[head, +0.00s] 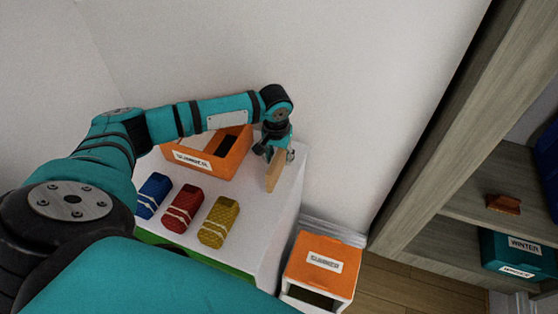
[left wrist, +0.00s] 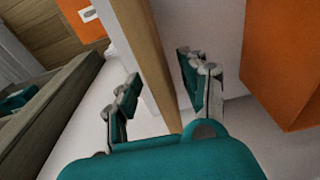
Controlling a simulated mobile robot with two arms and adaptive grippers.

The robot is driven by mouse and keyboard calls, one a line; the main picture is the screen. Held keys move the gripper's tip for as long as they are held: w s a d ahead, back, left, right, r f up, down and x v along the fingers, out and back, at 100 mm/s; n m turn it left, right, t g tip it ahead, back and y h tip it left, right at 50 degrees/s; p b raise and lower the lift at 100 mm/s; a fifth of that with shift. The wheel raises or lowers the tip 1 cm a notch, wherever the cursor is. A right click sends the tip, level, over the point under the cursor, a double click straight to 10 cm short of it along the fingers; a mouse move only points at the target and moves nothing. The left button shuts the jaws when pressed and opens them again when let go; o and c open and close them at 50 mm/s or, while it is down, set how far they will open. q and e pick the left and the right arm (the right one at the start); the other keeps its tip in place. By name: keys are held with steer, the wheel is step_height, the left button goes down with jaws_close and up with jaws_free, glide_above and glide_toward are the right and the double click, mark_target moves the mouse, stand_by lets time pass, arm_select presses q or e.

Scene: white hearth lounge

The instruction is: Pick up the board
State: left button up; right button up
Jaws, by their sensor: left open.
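The board (head: 274,172) is a narrow piece of light wood standing on edge at the right end of the white table top. In the left wrist view the board (left wrist: 150,55) runs between the two fingers. My left gripper (head: 272,150) is over the board's far end, pointing down. In the left wrist view my left gripper (left wrist: 160,85) is open, with a finger on each side of the board and gaps showing. The gripper hides part of the board in the head view. My right gripper is not in view.
An open orange box (head: 232,160) stands close left of the board. Blue (head: 153,194), red (head: 182,208) and yellow (head: 219,221) bundles lie on the white table (head: 262,226). A white wall rises behind. An orange-topped box (head: 320,262) and wooden shelves (head: 470,200) are right.

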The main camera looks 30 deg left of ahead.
arm_select(q)
jaws_close()
steer(key=shift+r, duration=0.2)
